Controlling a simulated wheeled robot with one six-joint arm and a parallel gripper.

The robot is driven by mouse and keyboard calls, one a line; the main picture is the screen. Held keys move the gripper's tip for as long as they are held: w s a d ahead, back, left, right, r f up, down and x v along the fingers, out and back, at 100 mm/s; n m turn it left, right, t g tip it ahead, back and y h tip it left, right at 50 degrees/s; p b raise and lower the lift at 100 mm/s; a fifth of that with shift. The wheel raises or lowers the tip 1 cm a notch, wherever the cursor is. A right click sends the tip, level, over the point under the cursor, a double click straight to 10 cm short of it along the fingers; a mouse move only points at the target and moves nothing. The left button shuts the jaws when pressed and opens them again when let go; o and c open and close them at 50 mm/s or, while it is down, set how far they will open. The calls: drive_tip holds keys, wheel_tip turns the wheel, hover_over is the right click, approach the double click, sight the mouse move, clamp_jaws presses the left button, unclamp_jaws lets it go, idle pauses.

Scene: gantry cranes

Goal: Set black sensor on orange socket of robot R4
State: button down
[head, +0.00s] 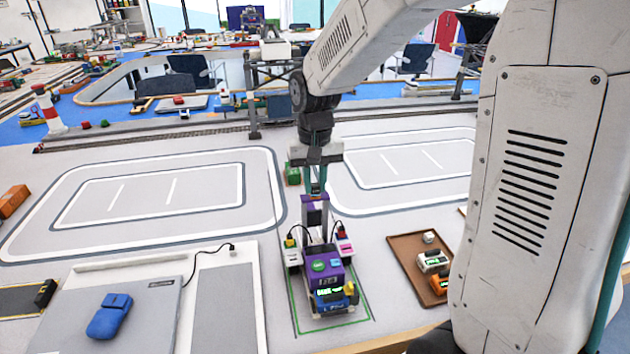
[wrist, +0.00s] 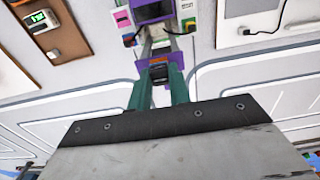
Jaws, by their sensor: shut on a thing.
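My gripper (head: 316,186) points down above the back of a purple and white robot (head: 322,268), which I take to be R4. In the wrist view its two green fingers (wrist: 159,88) are shut on a small black block, the black sensor (wrist: 158,74), with a thin orange-red line on its edge. The sensor is at or just above the robot's purple upper frame (head: 314,201); I cannot tell whether they touch. The robot has white side units with yellow and pink parts.
The robot stands on a green-outlined mat (head: 362,321). A brown tray (head: 405,250) with small white and orange devices lies to the right. A grey panel (head: 150,295) with a blue device (head: 109,316) lies to the left. A green block (head: 292,174) stands behind.

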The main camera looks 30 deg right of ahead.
drive_tip(key=shift+f, duration=0.35)
idle(0.3)
drive_tip(key=c, duration=1.2)
unclamp_jaws()
drive_tip(key=shift+c, duration=0.2)
